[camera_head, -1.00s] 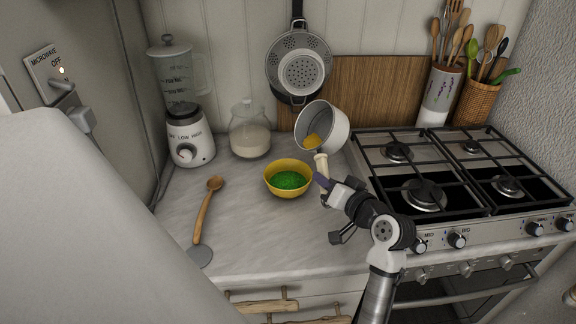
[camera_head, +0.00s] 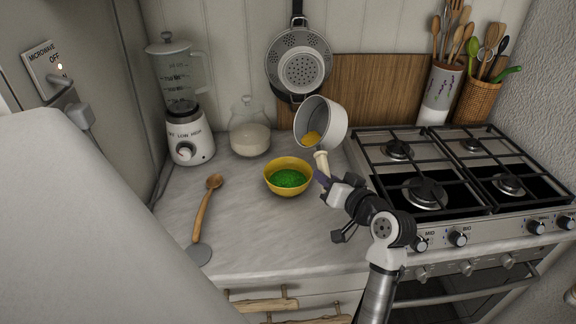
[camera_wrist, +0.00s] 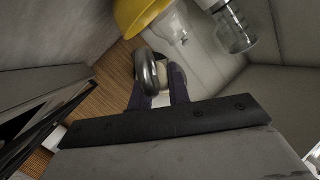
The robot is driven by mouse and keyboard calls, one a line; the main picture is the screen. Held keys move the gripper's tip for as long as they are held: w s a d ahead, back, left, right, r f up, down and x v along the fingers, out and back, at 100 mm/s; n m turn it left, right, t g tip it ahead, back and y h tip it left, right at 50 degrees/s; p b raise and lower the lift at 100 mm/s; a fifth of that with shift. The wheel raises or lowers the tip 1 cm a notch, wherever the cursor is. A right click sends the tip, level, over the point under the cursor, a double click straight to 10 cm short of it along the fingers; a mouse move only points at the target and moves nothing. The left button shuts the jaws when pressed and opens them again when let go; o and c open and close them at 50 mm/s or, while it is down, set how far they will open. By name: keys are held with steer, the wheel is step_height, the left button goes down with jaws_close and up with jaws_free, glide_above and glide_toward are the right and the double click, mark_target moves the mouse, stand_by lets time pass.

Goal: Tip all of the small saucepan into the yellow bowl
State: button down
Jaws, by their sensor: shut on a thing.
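The small saucepan (camera_head: 334,122) is white-grey and hangs in the air above the counter, behind and right of the bowl. It is tilted with its open mouth facing left and down, and yellow contents (camera_head: 311,138) lie at its lower inner side. My gripper (camera_head: 321,176) is shut on its pale handle (camera_head: 321,161). The yellow bowl (camera_head: 286,189) stands upright on the counter, left of my gripper, with green contents inside. In the wrist view, the yellow bowl (camera_wrist: 135,14) shows at the top edge, and the saucepan's body is not clearly visible.
A wooden spoon (camera_head: 204,212) lies left of the bowl. A blender (camera_head: 187,135) and a glass jar (camera_head: 249,139) stand at the back. The stove (camera_head: 425,195) is at right, with utensil holders behind it. The counter in front of the bowl is clear.

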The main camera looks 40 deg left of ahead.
steer(key=shift+r+n+b, duration=0.15)
steer(key=shift+n+b, duration=0.65)
stand_by(0.5)
steer(key=shift+s+a+n+t+h+b, duration=0.2)
steer(key=shift+s+n+t+h+b, duration=0.15)
steer(key=shift+s+n+b, duration=0.35)
stand_by(0.8)
steer(key=shift+w+r+n+t+b, duration=0.2)
steer(key=shift+n+t+b, duration=0.15)
steer(key=shift+n+b, duration=0.4)
stand_by(0.6)
